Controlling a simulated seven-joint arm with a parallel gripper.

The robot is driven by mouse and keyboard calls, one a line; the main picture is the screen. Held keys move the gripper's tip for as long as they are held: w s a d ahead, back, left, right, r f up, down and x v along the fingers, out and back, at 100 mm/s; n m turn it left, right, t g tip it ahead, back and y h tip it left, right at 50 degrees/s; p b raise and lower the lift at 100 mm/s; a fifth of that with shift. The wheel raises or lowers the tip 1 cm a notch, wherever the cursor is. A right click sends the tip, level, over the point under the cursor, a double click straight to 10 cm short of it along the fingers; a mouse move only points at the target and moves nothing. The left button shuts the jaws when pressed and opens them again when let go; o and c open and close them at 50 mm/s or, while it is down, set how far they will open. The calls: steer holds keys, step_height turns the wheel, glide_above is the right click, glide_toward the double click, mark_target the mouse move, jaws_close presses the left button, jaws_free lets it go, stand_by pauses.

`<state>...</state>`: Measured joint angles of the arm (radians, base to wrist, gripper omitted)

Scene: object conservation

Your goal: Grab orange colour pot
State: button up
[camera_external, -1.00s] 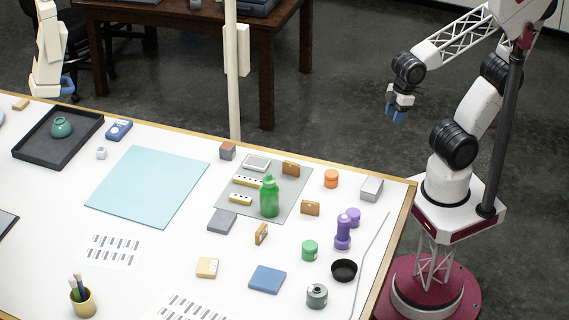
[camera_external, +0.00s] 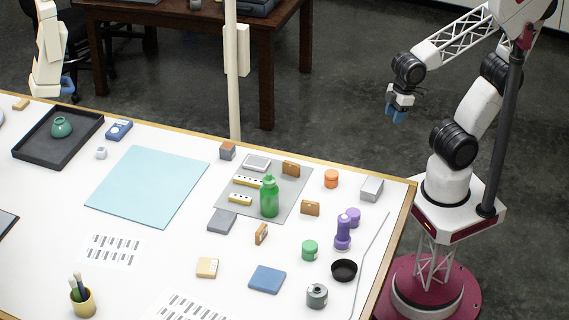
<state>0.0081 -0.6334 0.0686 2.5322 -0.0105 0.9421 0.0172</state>
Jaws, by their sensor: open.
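The orange pot (camera_external: 331,179) is a small round lidded jar. It stands upright on the white table near the far right edge, between a brown block and a grey box. My gripper (camera_external: 396,116) has blue fingertips and hangs in the air beyond the table's far right edge, to the right of the pot and higher in the picture. It is open, with nothing seen in it, and is well apart from the pot. The pot is in plain view and nothing touches it.
Near the pot are a grey box (camera_external: 371,188), brown blocks (camera_external: 310,208), a green bottle (camera_external: 269,196) on a grey mat (camera_external: 238,207), a purple bottle (camera_external: 342,233), a green jar (camera_external: 310,250) and a black bowl (camera_external: 344,270). A thin rod (camera_external: 371,262) lies along the right edge.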

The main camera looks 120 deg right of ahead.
mark_target(337, 172)
steer(key=o, duration=0.7)
steer(key=w+a+f+m+t+y, duration=0.1)
steer(key=w+f+m+y, duration=0.2)
steer(key=m, duration=0.3)
steer(key=w+a+f+m+t+y, duration=0.1)
steer(key=w+a+f+m+y, duration=0.1)
steer(key=w+m, duration=0.4)
steer(key=w+a+f+m+t+y, duration=0.1)
steer(key=w+f+m+y, duration=0.3)
steer(key=m, duration=0.4)
steer(key=shift+w+a+f+t, duration=0.1)
steer(key=shift+w+a+t, duration=0.3)
steer(key=shift+w+t, duration=0.3)
steer(key=w+d+f+m+t, duration=0.1)
steer(key=m, duration=0.1)
steer(key=w+d+f+m+t, duration=0.1)
steer(key=w+d+m, duration=0.1)
steer(key=m, duration=0.1)
steer(key=w+d+f+m+t, duration=0.1)
steer(key=w+m, duration=0.1)
steer(key=shift+d+f+m+t+h, duration=0.15)
steer(key=shift+d+m+t+h, duration=0.1)
steer(key=shift+m+t+h, duration=0.05)
steer(key=shift+w+d+f+m+t, duration=0.3)
steer(key=shift+d+m, duration=0.1)
steer(key=shift+m, duration=0.2)
